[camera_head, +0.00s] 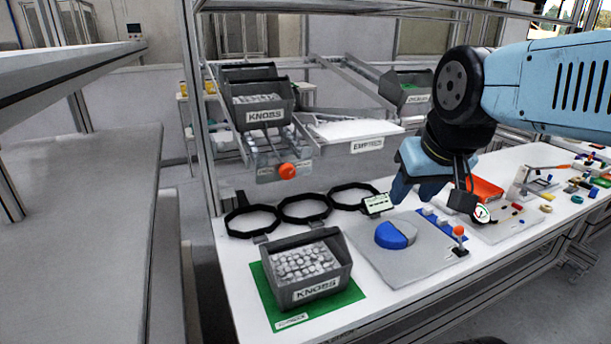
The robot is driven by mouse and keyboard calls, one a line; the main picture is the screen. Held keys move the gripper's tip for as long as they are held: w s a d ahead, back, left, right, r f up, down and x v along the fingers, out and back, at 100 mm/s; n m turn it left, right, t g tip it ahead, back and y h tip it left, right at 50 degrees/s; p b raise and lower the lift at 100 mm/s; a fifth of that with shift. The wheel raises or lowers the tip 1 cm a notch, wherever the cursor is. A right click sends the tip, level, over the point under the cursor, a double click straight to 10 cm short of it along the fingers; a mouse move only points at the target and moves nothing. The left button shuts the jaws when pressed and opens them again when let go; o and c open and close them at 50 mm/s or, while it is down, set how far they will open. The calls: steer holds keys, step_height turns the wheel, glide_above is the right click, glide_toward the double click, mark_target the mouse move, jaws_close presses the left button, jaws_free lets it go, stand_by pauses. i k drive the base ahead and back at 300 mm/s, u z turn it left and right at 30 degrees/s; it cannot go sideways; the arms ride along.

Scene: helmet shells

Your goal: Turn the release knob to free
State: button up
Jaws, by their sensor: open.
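My gripper (462,198) hangs from the blue arm at the right, over the back of the white bench. It is open, and I see nothing held in it. A small round dial (481,213) with a white face and coloured marks is right beside the black fingertip; whether they touch I cannot tell. I cannot read the dial's setting, and I cannot tell for sure that it is the release knob. An orange ball on a short lever (459,231) stands just below the gripper. Another orange knob (288,171) is at the front of the rack at the back left.
A grey KNOBS bin (318,292) stands on a green mat (276,316). Black ring holders (305,209) line the back edge. A grey plate (400,272) bears a blue and grey dome (394,235). Small coloured parts crowd the bench's right end.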

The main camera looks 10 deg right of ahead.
mark_target(288, 171)
steer(key=k, duration=1.15)
steer(key=z, duration=0.55)
steer(key=i, duration=0.75)
steer(key=u, duration=0.05)
